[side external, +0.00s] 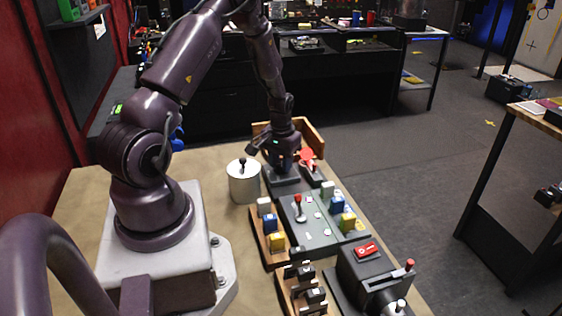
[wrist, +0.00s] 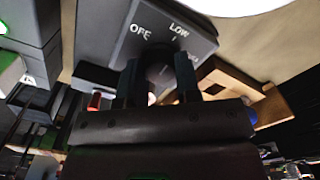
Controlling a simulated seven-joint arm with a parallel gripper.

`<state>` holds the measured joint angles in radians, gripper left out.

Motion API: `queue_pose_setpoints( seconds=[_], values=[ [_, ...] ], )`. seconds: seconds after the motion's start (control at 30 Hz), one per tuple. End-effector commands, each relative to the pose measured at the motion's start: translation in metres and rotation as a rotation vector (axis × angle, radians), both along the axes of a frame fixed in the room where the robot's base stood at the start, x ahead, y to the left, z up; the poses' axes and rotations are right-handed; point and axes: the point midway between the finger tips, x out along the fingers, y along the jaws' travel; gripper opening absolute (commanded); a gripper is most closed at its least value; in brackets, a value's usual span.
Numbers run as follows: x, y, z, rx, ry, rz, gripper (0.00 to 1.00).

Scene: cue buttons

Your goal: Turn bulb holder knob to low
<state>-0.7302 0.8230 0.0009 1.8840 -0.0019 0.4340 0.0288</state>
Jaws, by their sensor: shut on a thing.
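In the wrist view, my gripper (wrist: 159,88) has its two dark fingers shut on the dark knob (wrist: 160,66) of the bulb holder (wrist: 198,46), a dark box. White labels "OFF" and "LOW" show on its face beyond the fingers. A small mark shows below "LOW". The fingers hide much of the knob, so I cannot tell its exact setting. In the side view, my gripper (side external: 284,158) reaches down over the dark bulb holder (side external: 285,183) at the table's far end.
A white cylinder with a black knob (side external: 243,185) stands just left of the holder. A red-topped item (side external: 307,157) is close on its right. A wooden tray wall (side external: 312,134) is behind. Nearer are a green panel (side external: 318,238), colored blocks and a red switch box (side external: 365,250).

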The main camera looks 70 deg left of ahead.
Motion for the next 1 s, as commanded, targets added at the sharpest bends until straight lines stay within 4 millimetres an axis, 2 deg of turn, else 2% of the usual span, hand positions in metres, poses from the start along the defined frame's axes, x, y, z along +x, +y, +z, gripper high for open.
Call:
queue_pose_setpoints(
  seconds=[0.57, 0.6, 0.7, 1.0],
  values=[
    [-0.0003, -0.0004, 0.0010, -0.002, 0.002, -0.032, 0.07],
    [-0.0004, -0.0003, 0.0010, -0.002, 0.002, -0.031, 0.38],
    [-0.0003, -0.0003, 0.0007, -0.001, 0.002, -0.031, 0.57],
    [0.0001, 0.0001, 0.0027, 0.000, 0.000, -0.031, 0.57]
  ],
)
